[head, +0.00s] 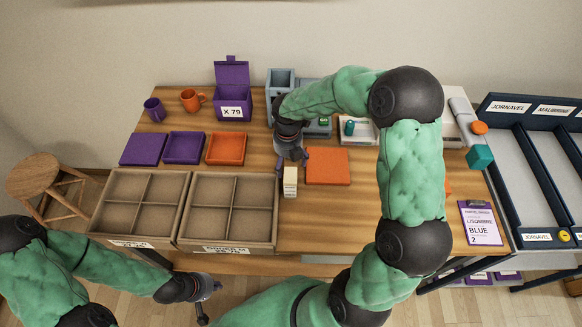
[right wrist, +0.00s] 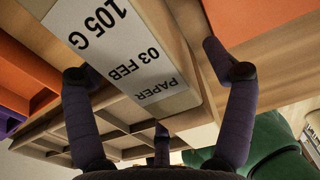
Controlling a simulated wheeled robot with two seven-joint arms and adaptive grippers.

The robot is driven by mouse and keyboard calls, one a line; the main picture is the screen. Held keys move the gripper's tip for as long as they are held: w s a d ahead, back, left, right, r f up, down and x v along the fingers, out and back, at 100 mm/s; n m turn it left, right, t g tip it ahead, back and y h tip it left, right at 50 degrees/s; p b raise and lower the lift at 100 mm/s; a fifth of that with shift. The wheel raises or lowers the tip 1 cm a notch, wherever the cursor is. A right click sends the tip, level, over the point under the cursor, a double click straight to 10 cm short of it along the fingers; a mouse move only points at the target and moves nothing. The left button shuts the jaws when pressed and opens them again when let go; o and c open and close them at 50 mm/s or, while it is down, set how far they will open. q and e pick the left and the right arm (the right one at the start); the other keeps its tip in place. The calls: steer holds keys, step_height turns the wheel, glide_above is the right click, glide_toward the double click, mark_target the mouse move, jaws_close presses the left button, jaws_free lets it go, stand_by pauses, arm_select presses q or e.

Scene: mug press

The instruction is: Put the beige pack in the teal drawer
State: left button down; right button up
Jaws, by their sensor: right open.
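The beige pack (head: 290,182) stands upright on the table, just right of the divided trays. In the right wrist view the pack (right wrist: 135,50) shows a white label reading "105 G", "03 FEB" and "PAPER". My right gripper (head: 292,160) is right behind and above the pack. Its fingers (right wrist: 158,75) are spread, one to each side of the pack in the wrist view; I see no grip on it. A teal box-like piece (head: 480,157) shows at the table's right side; I cannot tell if it is the drawer. My left gripper (head: 204,292) is low at the front left, away from the table objects.
Two divided trays (head: 186,204) stand at the front left. An orange mat (head: 328,166) lies right of the pack. Purple and orange shallow trays (head: 226,148), mugs and a purple lidded box (head: 232,104) are behind. My right arm hides much of the table's right half.

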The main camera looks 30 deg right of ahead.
jaws_close()
stand_by(0.3)
steer(key=shift+r, duration=0.1)
steer(key=shift+r, duration=0.25)
step_height(320, 180, up, 3)
steer(key=shift+s+r+p, duration=0.1)
steer(key=shift+s+p, duration=0.05)
steer(key=shift+p, duration=0.65)
steer(key=s+r+p, duration=0.1)
steer(key=s+r, duration=0.1)
steer(key=s+a+r+p, duration=0.1)
steer(key=r, duration=0.2)
steer(key=shift+s, duration=0.4)
steer(key=s+a+r+p, duration=0.2)
steer(key=s+r, duration=0.2)
steer(key=s, duration=0.5)
steer(key=shift+s+a, duration=0.2)
